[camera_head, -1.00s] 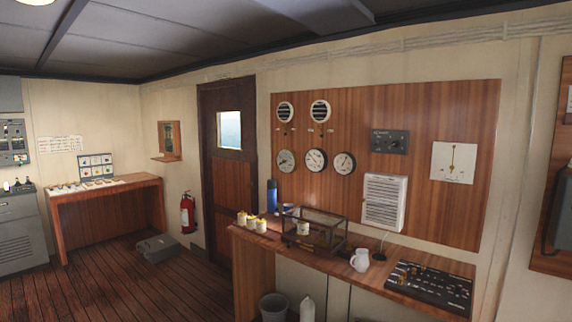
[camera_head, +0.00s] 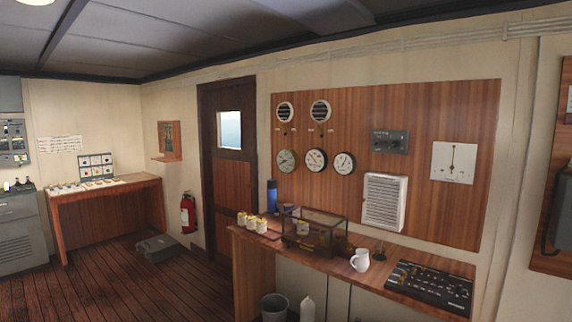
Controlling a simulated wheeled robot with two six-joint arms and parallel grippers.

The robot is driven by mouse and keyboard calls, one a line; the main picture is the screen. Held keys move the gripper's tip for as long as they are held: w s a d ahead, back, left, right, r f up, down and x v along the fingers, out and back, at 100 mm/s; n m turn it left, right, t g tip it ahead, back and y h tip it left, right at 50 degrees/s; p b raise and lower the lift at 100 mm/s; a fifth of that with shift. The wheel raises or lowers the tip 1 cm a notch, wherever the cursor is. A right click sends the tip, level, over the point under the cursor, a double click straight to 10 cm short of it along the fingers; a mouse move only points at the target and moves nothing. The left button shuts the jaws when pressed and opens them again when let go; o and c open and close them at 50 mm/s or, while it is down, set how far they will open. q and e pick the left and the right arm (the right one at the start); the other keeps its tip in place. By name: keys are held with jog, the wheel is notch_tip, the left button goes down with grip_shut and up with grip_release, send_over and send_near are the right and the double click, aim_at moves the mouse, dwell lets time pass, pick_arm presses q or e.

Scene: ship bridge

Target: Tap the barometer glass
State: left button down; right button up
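Three round dials hang in a row on the wooden wall panel: a left dial (camera_head: 287,161), a middle dial (camera_head: 316,160) and a right dial (camera_head: 345,163). Their markings are too small to read, so I cannot tell which one is the barometer. A glass case (camera_head: 322,215) with a dark frame stands on the counter below them, with a pale drum-like object (camera_head: 302,228) inside. Neither of my grippers is in view.
The wooden counter (camera_head: 335,270) carries white jars (camera_head: 261,226), a blue flask (camera_head: 272,196), a white mug (camera_head: 360,260) and a black console (camera_head: 430,285). A bin (camera_head: 273,307) stands at its foot. A grey box (camera_head: 157,248) lies on the floor; the left floor is otherwise clear.

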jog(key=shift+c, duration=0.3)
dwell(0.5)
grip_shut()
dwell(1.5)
